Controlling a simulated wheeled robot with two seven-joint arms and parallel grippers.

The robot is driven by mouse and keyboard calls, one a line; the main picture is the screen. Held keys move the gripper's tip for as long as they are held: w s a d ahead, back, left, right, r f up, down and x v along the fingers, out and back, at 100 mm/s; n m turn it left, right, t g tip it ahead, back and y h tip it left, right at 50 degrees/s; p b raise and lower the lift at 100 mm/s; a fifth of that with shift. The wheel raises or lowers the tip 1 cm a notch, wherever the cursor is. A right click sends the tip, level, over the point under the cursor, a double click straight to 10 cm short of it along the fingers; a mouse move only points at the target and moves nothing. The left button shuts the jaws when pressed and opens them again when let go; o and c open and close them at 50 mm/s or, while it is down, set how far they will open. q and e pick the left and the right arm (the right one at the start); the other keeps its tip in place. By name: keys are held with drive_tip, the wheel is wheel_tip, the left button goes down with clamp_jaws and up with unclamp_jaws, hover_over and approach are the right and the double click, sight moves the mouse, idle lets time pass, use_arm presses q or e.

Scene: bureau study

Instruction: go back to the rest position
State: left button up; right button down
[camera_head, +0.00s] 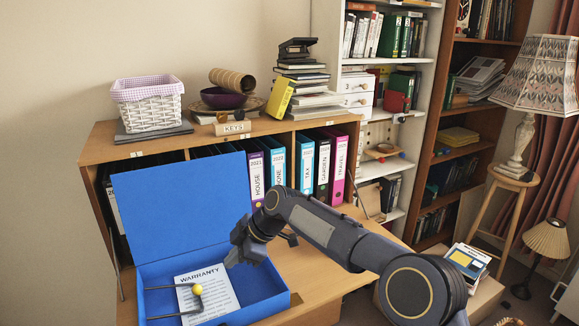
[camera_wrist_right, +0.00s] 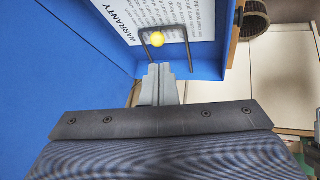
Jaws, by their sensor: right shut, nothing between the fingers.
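My right gripper (camera_head: 232,258) is shut and empty, above the right side of the open blue box (camera_head: 277,293). In the right wrist view its closed fingertips (camera_wrist_right: 160,70) point toward the box interior. A sheet headed WARRANTY (camera_head: 218,288) lies in the box, with a dark bent rod (camera_head: 180,315) over it. A small yellow ball (camera_head: 197,289) is at the rod; whether it is fixed to it I cannot tell. The ball also shows just beyond the fingertips in the wrist view (camera_wrist_right: 157,39).
The box's blue lid (camera_head: 180,205) stands raised at the back. The bureau (camera_head: 95,150) holds a row of binders (camera_head: 305,165) behind my right arm. A white basket (camera_head: 148,105) and a KEYS block (camera_head: 233,127) stand on top.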

drive_tip(key=s+d+r+m+t+h, duration=0.1)
drive_tip(key=s+d+r+m, duration=0.15)
drive_tip(key=d+r, duration=0.4)
drive_tip(key=s+d+r+m+t, duration=0.1)
drive_tip(key=d+r+m, duration=0.2)
drive_tip(key=d, duration=0.6)
drive_tip(key=s+d+r+m+t+h+p, duration=0.1)
drive_tip(key=s+d+r+m+t+p, duration=0.1)
drive_tip(key=s+d+m, duration=0.65)
use_arm(q)
wheel_tip(320, 180, up, 4)
drive_tip(key=shift+f+p, duration=0.15)
drive_tip(key=shift+p, duration=0.55)
use_arm(e)
drive_tip(key=s+d+f+m+h, duration=0.1)
drive_tip(key=s+d+f+m, duration=0.3)
drive_tip(key=s+d, duration=0.3)
drive_tip(key=s+d+f+m+t, duration=0.1)
drive_tip(key=s+d+f+m, duration=0.3)
drive_tip(key=s, duration=1)
drive_tip(key=d+m, duration=0.1)
drive_tip(key=d, duration=0.2)
drive_tip(key=shift+s+d+m+h, duration=0.2)
drive_tip(key=shift+d+m+h, duration=0.15)
drive_tip(key=shift+m+h, duration=0.05)
